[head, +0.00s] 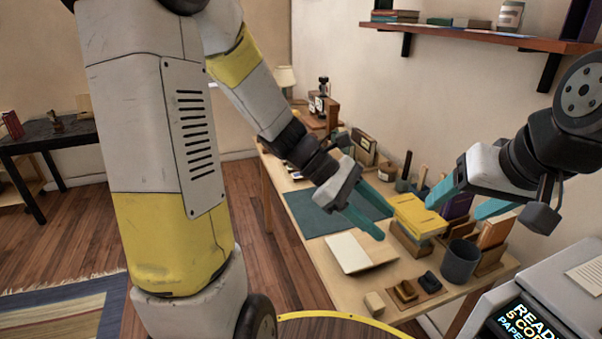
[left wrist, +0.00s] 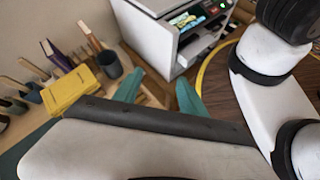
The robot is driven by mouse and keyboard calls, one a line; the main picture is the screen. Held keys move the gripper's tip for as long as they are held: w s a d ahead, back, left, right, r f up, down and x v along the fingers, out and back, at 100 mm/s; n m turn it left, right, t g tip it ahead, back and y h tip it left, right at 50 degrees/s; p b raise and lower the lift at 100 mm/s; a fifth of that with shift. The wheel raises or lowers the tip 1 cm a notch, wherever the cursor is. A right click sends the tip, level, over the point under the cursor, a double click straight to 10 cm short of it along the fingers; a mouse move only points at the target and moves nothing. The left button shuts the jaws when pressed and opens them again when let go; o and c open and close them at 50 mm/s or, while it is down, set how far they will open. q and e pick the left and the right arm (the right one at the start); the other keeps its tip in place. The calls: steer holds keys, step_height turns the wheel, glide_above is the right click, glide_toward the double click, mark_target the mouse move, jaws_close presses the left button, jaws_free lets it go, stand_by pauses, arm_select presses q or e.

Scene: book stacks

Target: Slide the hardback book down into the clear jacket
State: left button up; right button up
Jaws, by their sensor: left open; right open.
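A yellow hardback book (head: 420,214) sits on a wooden stand (head: 409,241) on the table, and it also shows in the left wrist view (left wrist: 70,90). My left gripper (head: 385,223) is open and empty, to the left of the yellow book and above the table. Its teal fingers show apart in the left wrist view (left wrist: 160,92). My right gripper (head: 454,210) is open, with one finger close to the yellow book's right end; I cannot tell whether they touch. I cannot make out a clear jacket.
A cream book or board (head: 345,252) lies on the table beside a dark green mat (head: 318,220). A dark cup (head: 460,262), a purple book (head: 458,206) and small blocks (head: 374,303) crowd the right end. A printer (head: 560,285) stands at front right.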

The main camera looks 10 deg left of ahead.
arm_select(q)
steer(key=s+a+r+m+t+y, duration=0.3)
steer(key=a+r+m+y, duration=0.1)
steer(key=a+m, duration=0.3)
steer(key=s+a+r+m+t+y, duration=0.3)
steer(key=a+r+m+t+y, duration=0.1)
steer(key=a+m, duration=0.3)
steer(key=shift+a+r+t+y, duration=0.3)
steer(key=shift+a+r, duration=0.5)
steer(key=shift+a, duration=0.45)
